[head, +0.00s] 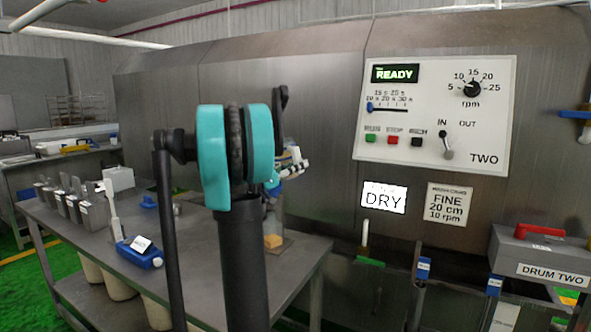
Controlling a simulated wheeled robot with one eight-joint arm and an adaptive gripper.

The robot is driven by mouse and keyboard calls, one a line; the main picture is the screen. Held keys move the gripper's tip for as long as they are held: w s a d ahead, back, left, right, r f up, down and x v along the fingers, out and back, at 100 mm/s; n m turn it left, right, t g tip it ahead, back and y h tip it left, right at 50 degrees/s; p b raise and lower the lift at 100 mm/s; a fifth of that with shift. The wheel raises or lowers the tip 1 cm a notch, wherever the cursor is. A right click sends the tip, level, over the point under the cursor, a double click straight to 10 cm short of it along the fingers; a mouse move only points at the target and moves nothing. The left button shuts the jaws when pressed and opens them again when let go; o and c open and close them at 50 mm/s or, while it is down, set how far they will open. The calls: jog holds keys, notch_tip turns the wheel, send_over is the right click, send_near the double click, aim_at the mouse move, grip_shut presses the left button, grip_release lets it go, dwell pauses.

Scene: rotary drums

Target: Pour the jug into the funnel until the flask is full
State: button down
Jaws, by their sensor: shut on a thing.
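My arm, dark with teal joint covers, stands in the middle of the head view and blocks part of the workbench. I cannot make out my gripper's fingers; they are hidden behind the arm. A small white, dark and blue piece (289,164) shows just right of the teal joint, above the bench. I cannot tell whether it is part of my arm or something held. I cannot clearly identify the jug, the funnel or the flask in this view.
A steel workbench (192,239) holds grey metal scoops (85,207), a blue device (140,252) and a yellow block (273,240).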

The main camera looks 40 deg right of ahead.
jog(key=h, duration=0.1)
jog(key=d+h, duration=0.1)
jog(key=r+n+h, duration=0.1)
jog(key=shift+s+d+h, duration=0.3)
jog(key=shift+d+h, duration=0.05)
jog(key=shift+h, duration=0.05)
jog(key=shift+d+r+n+t+h, duration=0.15)
jog(key=shift+n+t+h, duration=0.2)
jog(key=shift+h, duration=0.35)
jog(key=shift+r+n+t+h, duration=0.1)
jog(key=shift+n+t+h, duration=0.2)
jog(key=shift+h, duration=0.4)
jog(key=shift+h, duration=0.3)
